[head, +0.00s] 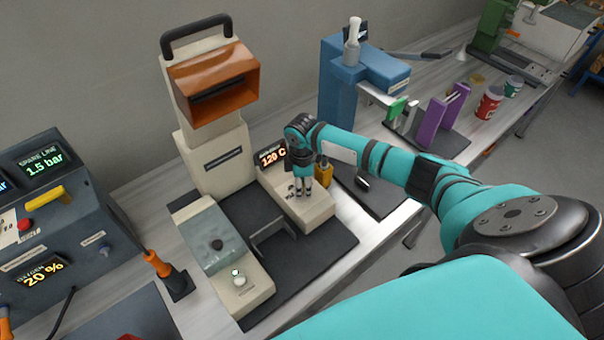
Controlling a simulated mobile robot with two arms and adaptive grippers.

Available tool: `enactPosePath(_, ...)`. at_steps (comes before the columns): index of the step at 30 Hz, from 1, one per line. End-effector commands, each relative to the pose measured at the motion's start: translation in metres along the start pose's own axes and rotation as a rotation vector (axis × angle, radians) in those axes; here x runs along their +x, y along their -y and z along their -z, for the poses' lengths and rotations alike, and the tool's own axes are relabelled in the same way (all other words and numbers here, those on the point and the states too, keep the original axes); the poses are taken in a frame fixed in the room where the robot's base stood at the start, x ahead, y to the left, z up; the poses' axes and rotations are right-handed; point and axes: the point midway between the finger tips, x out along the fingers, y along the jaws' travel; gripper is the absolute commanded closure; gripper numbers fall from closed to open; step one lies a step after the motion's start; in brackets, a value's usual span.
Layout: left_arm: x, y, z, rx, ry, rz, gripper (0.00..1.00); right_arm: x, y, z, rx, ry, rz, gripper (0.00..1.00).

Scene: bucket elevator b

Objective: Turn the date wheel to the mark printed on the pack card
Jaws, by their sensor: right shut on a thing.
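My right gripper (299,191) points down at the top of a beige box (314,212) at the right of the coding machine. It is shut on a small part there, which seems to be the date wheel; the fingers hide most of it. Small dark marks show around the fingertips, too small to read. A display (271,157) reading 120 C stands behind the gripper. A pale card (339,150), perhaps the pack card, shows behind my right wrist; its print cannot be read. My left gripper is not in view.
A grey gauge console (60,235) stands at the left. A blue press (345,85), purple blocks (436,118) and a red can (489,102) stand further back right.

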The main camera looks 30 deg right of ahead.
Motion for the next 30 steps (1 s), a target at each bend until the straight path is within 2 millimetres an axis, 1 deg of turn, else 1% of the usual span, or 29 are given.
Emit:
enactPosePath(11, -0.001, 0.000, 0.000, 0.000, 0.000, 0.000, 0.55, -0.001, -0.001, 0.000, 0.005, -0.001, -0.002, 1.00)
enactPosePath(12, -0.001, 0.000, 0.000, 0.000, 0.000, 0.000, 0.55, -0.001, -0.001, 0.000, 0.004, -0.001, -0.002, 0.67)
enactPosePath(17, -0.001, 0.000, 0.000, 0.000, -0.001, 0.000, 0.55, -0.001, -0.001, 0.000, 0.004, -0.001, -0.002, 0.47)
enactPosePath(26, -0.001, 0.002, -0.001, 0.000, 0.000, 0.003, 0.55, -0.002, -0.001, 0.000, 0.003, -0.001, -0.002, 0.47)
enactPosePath(29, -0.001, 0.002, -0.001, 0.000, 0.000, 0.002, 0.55, -0.011, -0.001, 0.001, 0.003, -0.003, -0.003, 0.47)
enactPosePath(30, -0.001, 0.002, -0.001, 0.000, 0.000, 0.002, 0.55, -0.017, -0.001, 0.001, 0.003, -0.002, -0.003, 0.47)
